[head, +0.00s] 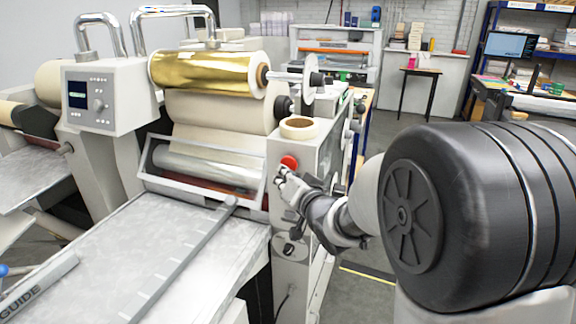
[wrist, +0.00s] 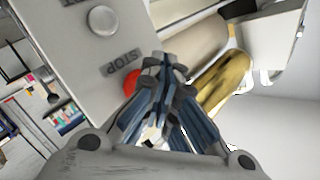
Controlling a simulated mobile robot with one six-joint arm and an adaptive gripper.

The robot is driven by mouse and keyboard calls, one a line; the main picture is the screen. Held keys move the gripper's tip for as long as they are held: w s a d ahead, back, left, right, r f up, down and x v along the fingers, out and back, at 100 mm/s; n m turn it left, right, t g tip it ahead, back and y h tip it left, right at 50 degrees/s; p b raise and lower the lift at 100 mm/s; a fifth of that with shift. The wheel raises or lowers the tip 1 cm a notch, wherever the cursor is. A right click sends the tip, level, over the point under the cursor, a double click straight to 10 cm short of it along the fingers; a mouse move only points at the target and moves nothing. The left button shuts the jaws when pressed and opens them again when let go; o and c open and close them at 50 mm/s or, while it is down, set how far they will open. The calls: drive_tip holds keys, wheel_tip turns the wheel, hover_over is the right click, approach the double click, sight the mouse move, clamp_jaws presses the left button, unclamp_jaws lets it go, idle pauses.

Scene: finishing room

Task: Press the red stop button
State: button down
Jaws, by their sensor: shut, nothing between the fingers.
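The red stop button (head: 289,162) sits on the front face of the machine's right side housing, below a roll of tape. In the wrist view the red button (wrist: 131,80) shows beside the fingertips, partly hidden behind them, with the word STOP printed next to it. My gripper (head: 281,177) is shut and empty, its fingertips just below the button in the head view. In the wrist view my gripper (wrist: 166,65) points at the panel close to the button. I cannot tell whether the fingertips touch it.
A round grey knob (wrist: 103,20) is on the same panel. A tape roll (head: 298,127) rests on top of the housing. A gold foil roll (head: 205,73) spans the machine above the feed table (head: 190,245). A control box (head: 105,95) stands at left. Open floor lies behind at right.

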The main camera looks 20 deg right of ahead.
drive_tip(key=shift+w+d, duration=0.2)
drive_tip(key=shift+w, duration=0.05)
drive_tip(key=shift+w+d, duration=0.25)
drive_tip(key=shift+w, duration=0.1)
idle(0.7)
drive_tip(key=shift+s+a, duration=0.5)
drive_tip(key=shift+s, duration=0.2)
drive_tip(key=s+a+b, duration=0.1)
drive_tip(key=s, duration=0.1)
drive_tip(key=s+a+b, duration=0.1)
drive_tip(key=s+a, duration=0.1)
idle(0.6)
idle(0.5)
